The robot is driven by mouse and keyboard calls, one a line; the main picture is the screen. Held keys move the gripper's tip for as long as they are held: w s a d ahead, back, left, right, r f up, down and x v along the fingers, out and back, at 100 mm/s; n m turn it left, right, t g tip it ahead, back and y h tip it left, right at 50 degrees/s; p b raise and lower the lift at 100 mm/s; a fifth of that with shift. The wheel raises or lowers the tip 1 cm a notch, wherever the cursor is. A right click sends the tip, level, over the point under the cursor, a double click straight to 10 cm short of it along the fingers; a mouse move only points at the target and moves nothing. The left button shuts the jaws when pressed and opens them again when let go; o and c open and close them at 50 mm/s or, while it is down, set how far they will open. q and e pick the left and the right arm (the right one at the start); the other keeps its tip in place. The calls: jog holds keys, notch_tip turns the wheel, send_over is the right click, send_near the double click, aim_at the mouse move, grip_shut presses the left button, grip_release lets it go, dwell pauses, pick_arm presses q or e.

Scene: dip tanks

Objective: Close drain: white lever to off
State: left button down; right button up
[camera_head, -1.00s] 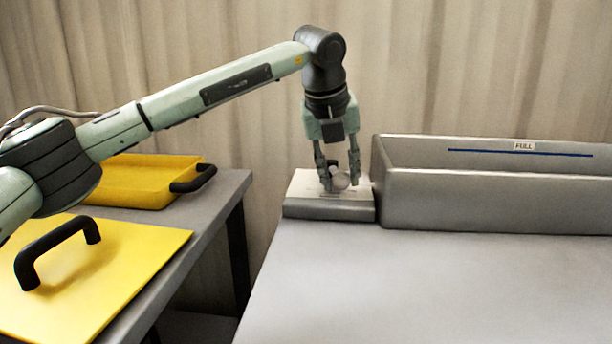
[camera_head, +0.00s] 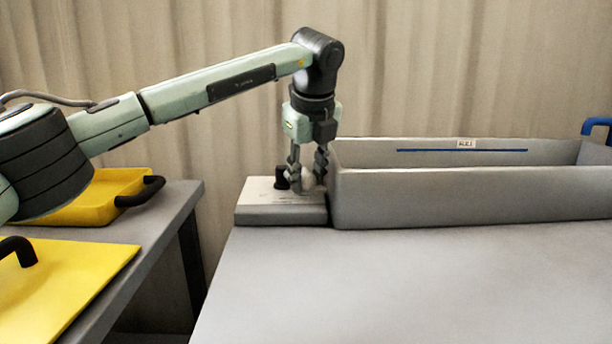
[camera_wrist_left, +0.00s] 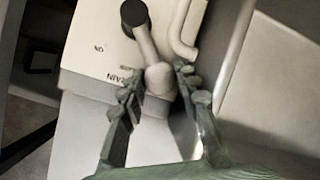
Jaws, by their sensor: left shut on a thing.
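The drain box (camera_head: 262,214) is a pale block at the left end of the tank, also in the left wrist view (camera_wrist_left: 90,40) with "ON" and "DRAIN" lettering. The white lever (camera_head: 309,181) has a black round hub (camera_head: 281,180) at its left. In the left wrist view the lever (camera_wrist_left: 147,48) runs from the black hub (camera_wrist_left: 134,12) down to a rounded pale end between my fingers. My left gripper (camera_head: 308,178) points down and is shut on this end, its fingers (camera_wrist_left: 160,80) on either side. Any off marking is not readable. My right gripper is out of view.
A long grey tank (camera_head: 450,200) with a blue line and a label stands right of the box, close to my gripper. A blue handle (camera_head: 597,124) shows at its far end. The front worktop (camera_head: 400,285) is clear.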

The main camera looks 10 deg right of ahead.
pick_arm(q)
jog(key=shift+w, duration=0.1)
jog(key=c, duration=1.1)
grip_release()
